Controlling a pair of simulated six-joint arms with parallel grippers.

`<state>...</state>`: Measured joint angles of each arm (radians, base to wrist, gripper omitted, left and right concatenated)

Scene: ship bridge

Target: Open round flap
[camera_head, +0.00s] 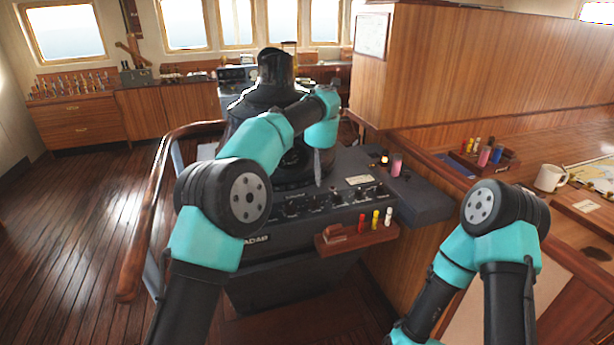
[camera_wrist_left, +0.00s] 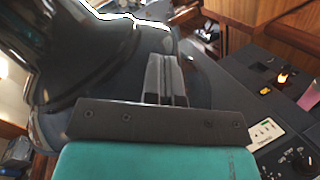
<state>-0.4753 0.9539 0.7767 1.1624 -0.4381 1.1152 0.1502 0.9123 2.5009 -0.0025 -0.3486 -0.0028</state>
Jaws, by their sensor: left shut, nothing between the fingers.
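A black radar hood (camera_head: 265,105) stands on a dark radar console (camera_head: 345,195) in the middle of the head view. I cannot clearly make out a round flap; my left arm covers part of the hood's near side. My left gripper (camera_head: 318,180) points down just above the console top, at the hood's right side. In the left wrist view its fingers (camera_wrist_left: 166,75) are together and empty, beside the dark, curved, glossy hood (camera_wrist_left: 75,50). I cannot tell whether they touch it. My right arm shows at the lower right, but its gripper is out of view.
Knobs and switches line the console front. A small wooden shelf (camera_head: 355,235) there holds coloured cylinders. A lit orange button (camera_head: 384,160) and a pink cylinder (camera_head: 396,165) are right of the hood. A wooden handrail (camera_head: 150,215) curves left. A white mug (camera_head: 548,178) stands far right.

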